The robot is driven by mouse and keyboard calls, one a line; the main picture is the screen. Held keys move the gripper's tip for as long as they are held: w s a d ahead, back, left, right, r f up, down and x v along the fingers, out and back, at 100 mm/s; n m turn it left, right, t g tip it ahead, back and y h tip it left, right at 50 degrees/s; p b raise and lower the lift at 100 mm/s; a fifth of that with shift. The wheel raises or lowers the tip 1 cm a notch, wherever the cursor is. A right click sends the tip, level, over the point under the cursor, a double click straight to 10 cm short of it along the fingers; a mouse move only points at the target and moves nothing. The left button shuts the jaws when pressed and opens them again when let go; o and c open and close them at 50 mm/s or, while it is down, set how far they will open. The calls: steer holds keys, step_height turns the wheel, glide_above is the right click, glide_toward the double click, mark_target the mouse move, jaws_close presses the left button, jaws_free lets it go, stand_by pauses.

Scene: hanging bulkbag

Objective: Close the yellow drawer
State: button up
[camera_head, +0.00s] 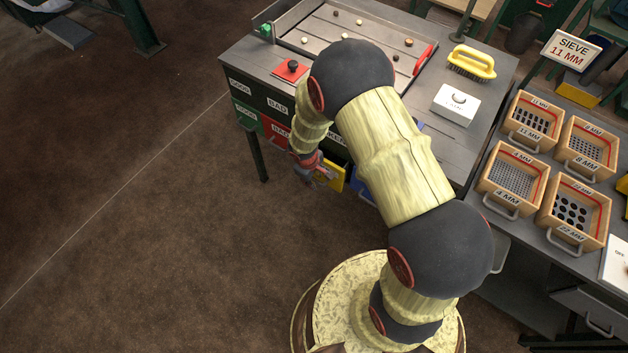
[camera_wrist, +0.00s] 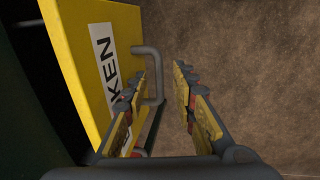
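The yellow drawer (camera_head: 334,177) sticks out from the front of the grey workbench, partly hidden by my arm in the head view. In the wrist view its yellow front (camera_wrist: 84,65) fills the left side, with a white label ending in "KEN". A grey bar handle (camera_wrist: 153,75) stands out from that front. My gripper (camera_wrist: 161,72) is open and empty, its two fingers apart. The left finger is close to the handle and overlaps it in the picture; I cannot tell if they touch. In the head view my gripper (camera_head: 316,172) is beside the drawer's front.
A blue drawer (camera_head: 363,186) beside it is mostly hidden by my arm. The workbench top (camera_head: 405,111) holds small stones, a brush (camera_head: 471,62) and a white box (camera_head: 457,104). Sieve trays (camera_head: 512,179) stand at right. The floor (camera_head: 170,210) at left is clear.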

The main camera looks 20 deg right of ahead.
steer(key=shift+c, duration=1.2)
steer(key=c, duration=0.4)
jaws_close()
